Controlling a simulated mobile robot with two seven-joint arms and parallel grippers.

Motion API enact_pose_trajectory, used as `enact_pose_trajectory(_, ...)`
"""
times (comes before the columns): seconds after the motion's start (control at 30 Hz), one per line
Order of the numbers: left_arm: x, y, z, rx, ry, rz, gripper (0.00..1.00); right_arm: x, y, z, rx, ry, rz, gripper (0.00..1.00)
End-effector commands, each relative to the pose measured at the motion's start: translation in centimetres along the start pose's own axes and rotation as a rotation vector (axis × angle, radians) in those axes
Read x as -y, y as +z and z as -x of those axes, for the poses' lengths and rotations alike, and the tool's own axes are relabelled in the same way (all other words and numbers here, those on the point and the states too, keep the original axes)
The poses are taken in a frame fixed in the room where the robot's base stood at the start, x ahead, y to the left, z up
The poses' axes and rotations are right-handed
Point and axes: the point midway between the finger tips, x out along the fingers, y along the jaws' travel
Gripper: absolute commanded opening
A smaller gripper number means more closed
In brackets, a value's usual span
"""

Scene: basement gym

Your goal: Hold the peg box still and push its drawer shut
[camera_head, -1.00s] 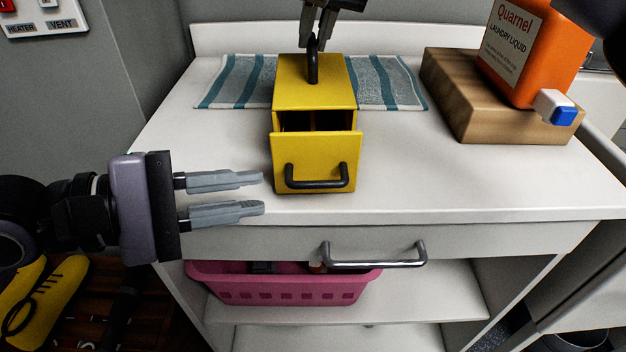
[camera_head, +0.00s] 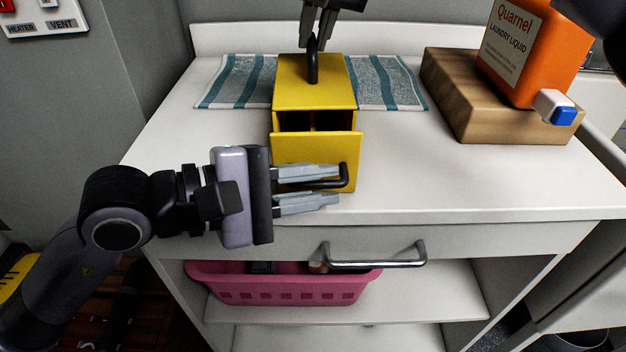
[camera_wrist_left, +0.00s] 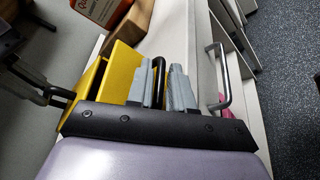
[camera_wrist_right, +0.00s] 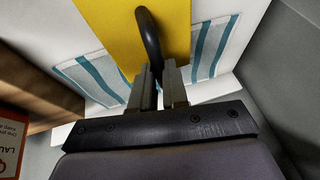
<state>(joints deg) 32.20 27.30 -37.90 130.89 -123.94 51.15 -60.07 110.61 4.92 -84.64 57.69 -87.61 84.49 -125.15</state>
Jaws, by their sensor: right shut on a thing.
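The yellow peg box (camera_head: 311,82) stands on the white counter, on a striped towel. Its drawer (camera_head: 338,148) sticks out toward me, with a dark gap behind the front panel. My right gripper (camera_head: 316,40) is shut on the black top handle (camera_head: 313,66); the handle also runs between the fingers in the right wrist view (camera_wrist_right: 150,40). My left gripper (camera_head: 322,187) is open in front of the drawer, fingers pointing right. The black drawer handle (camera_head: 344,176) shows between its fingers in the left wrist view (camera_wrist_left: 158,75). I cannot tell whether they touch it.
The towel (camera_head: 385,85) lies under and beside the box. A wooden block (camera_head: 447,90) with an orange laundry bottle (camera_head: 530,45) is at the right. A metal handle (camera_head: 375,263) and pink basket (camera_head: 290,288) are below the counter edge.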

Motion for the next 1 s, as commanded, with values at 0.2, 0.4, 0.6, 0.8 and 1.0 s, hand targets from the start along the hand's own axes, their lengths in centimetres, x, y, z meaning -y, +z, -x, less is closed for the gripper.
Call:
enact_pose_trajectory(0.2,0.0,0.0,0.0,0.001,0.000,0.000,0.00,0.0,0.0,0.1,-0.001,-0.001,0.000,0.00)
enact_pose_trajectory(0.4,-0.3,-0.4,-0.2,0.000,0.000,0.001,0.00,0.0,0.0,0.1,-0.001,-0.001,0.000,0.00)
enact_pose_trajectory(0.6,-1.8,-2.3,-1.1,-0.001,-0.002,0.000,0.00,0.1,0.0,0.1,0.000,-0.002,0.000,0.00)
enact_pose_trajectory(0.8,-2.5,-3.3,-1.5,0.000,0.000,0.000,0.00,0.1,0.0,0.1,0.000,-0.002,0.000,0.00)
enact_pose_trajectory(1.0,-2.6,-3.4,-1.5,-0.001,0.002,0.000,0.00,0.1,0.1,0.1,0.003,-0.002,0.002,0.00)
